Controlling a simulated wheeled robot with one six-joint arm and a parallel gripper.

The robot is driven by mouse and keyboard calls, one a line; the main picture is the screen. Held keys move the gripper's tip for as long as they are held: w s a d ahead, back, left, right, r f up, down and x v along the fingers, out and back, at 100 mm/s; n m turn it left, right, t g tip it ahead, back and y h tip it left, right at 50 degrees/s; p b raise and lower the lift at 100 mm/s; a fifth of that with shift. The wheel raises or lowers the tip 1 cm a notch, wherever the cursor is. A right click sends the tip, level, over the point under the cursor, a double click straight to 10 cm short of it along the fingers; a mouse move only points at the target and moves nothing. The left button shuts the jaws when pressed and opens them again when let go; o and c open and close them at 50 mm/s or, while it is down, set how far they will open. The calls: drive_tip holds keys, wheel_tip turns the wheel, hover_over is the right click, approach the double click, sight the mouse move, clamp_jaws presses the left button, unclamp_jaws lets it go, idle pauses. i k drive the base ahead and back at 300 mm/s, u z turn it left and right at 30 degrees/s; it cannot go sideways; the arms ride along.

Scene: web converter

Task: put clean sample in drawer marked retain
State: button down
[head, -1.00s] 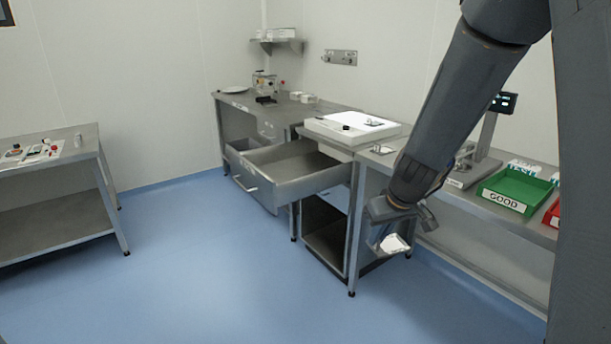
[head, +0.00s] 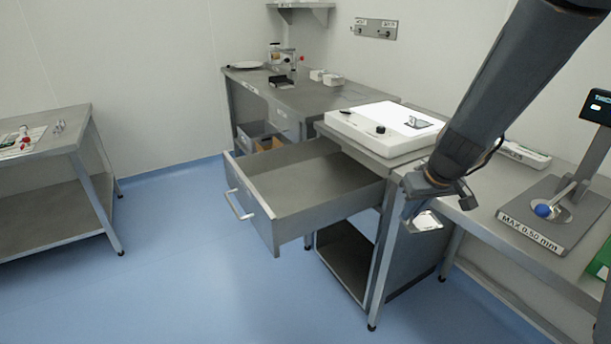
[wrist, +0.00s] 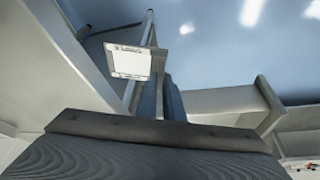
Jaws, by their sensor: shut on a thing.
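My gripper (head: 424,212) hangs in front of the right bench and is shut on a small white sample (head: 428,222), flat with a pale face. The sample also shows in the wrist view (wrist: 128,62) as a white rectangle with dark marks along its edges, beyond the dark ridged block at the bottom. A wide grey metal drawer (head: 300,183) stands pulled out to the left of my gripper. Its visible inside is bare, and I can read no mark on its front. The sample is outside the drawer, to its right.
A white light box (head: 375,127) with a small item on it stands above the drawer. A gauge plate (head: 545,222) marked MAX 0.50 mm is on the right bench. A smaller compartment (head: 262,134) behind holds something brown. A side table (head: 60,137) stands left; blue floor lies free between.

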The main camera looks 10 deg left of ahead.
sight(317, 186)
drive_tip(key=u, duration=0.55)
drive_tip(key=i, duration=1.1)
drive_tip(key=u, duration=0.6)
